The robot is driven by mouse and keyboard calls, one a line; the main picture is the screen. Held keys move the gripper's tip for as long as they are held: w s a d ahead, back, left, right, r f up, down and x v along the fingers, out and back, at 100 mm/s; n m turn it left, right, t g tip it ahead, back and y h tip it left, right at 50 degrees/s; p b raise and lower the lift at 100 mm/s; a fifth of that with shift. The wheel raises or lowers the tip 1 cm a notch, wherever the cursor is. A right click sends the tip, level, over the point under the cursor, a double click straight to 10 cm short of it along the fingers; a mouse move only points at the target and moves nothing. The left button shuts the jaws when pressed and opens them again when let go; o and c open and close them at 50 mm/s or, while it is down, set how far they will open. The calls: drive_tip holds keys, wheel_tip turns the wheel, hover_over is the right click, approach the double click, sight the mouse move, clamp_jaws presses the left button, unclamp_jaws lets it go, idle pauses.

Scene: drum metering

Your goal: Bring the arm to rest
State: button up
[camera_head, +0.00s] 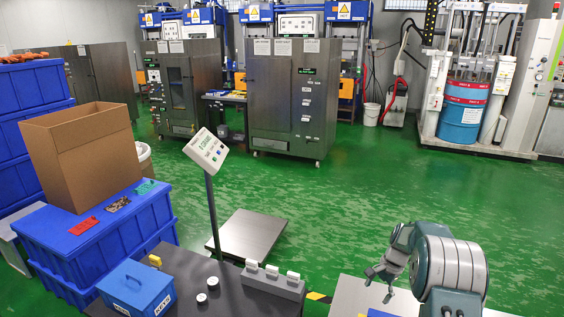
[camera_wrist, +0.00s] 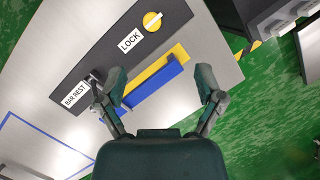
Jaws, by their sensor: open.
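My gripper (camera_head: 376,286) is at the lower right of the head view, at the end of my teal and grey arm, above a light metal surface (camera_head: 350,297). In the wrist view my gripper (camera_wrist: 162,77) is open, its two dark fingers spread apart with nothing held. A blue bar (camera_wrist: 146,92) beside a yellow strip (camera_wrist: 170,68) lies beneath and between the fingers. I cannot tell how far below them it is.
The wrist view shows a dark panel with a BAR REST label (camera_wrist: 76,93), a LOCK label (camera_wrist: 131,41) and a yellow round knob (camera_wrist: 153,21). A dark table (camera_head: 190,268) with a blue box (camera_head: 138,288) stands left. Green floor (camera_head: 350,190) is open behind.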

drive_tip(key=s+a+r+n+t+h, duration=0.1)
drive_tip(key=s+a+r+n+t, duration=0.15)
drive_tip(key=s+a+r, duration=0.65)
drive_tip(key=s+r+n+t+h, duration=0.1)
drive_tip(key=s+r+n, duration=0.25)
drive_tip(key=r, duration=1.05)
drive_tip(key=s+a+r+n+t, duration=0.1)
drive_tip(key=s+a+r+n, duration=0.1)
drive_tip(key=s, duration=0.8)
drive_tip(key=s+a+r+n+t+h, duration=0.1)
drive_tip(key=s+a+r+n+t, duration=0.1)
drive_tip(key=s, duration=0.9)
drive_tip(key=shift+s+a+n, duration=0.15)
drive_tip(key=shift+a+n, duration=0.4)
drive_tip(key=shift+n, duration=0.35)
drive_tip(key=shift+r, duration=0.1)
